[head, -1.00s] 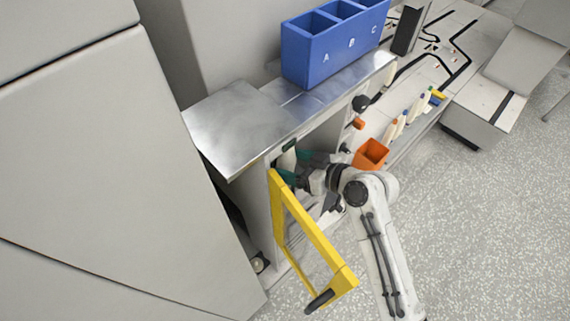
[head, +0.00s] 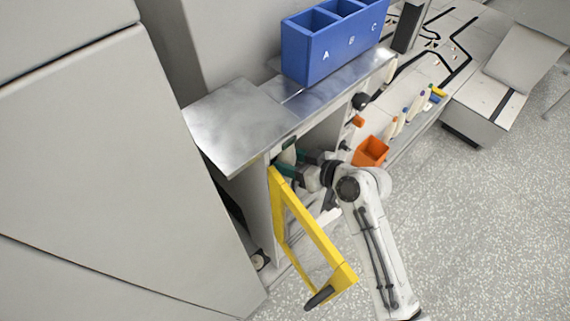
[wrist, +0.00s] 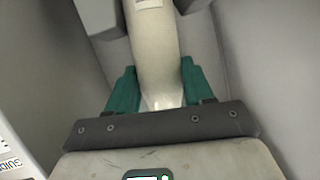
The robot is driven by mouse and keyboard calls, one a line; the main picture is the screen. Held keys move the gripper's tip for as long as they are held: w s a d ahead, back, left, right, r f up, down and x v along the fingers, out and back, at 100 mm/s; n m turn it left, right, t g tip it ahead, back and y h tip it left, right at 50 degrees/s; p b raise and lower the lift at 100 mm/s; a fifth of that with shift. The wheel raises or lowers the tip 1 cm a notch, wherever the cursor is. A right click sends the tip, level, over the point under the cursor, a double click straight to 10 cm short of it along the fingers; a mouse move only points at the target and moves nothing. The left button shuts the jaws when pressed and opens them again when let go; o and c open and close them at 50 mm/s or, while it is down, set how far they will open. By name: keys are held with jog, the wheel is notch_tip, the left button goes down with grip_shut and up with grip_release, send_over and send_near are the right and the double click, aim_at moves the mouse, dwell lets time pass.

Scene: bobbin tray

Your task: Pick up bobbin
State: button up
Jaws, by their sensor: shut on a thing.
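A cream-white bobbin (wrist: 157,60) stands between the two green fingers of my gripper (wrist: 158,92) in the wrist view. The fingers are shut on it, one on each side, near its lower part as pictured. In the head view my gripper (head: 296,165) is inside the opening of the cabinet, behind the yellow door frame (head: 312,235). A pale piece of the bobbin (head: 288,154) shows there beside the green fingers. The rest of it is hidden by the cabinet top and the gripper.
The yellow door frame stands open close to my arm. The metal top (head: 235,130) overhangs the opening. A blue bin (head: 325,55) marked A, B, C stands on it. An orange box (head: 371,152) sits at right. Grey walls (wrist: 265,60) surround the gripper closely.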

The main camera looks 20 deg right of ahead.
jog(key=shift+s+d+r, duration=0.1)
jog(key=shift+r, duration=0.1)
jog(key=shift+c, duration=0.2)
jog(key=shift+s+r+b, duration=0.1)
jog(key=shift+r+b, duration=0.1)
jog(key=shift+b, duration=0.2)
notch_tip(320, 180, up, 6)
jog(key=shift+s+d+r+b, duration=0.1)
jog(key=shift+d+r+b, duration=0.1)
jog(key=shift+b, duration=0.1)
jog(key=s+d+b, duration=0.3)
jog(key=s+d, duration=0.8)
jog(key=s, duration=0.5)
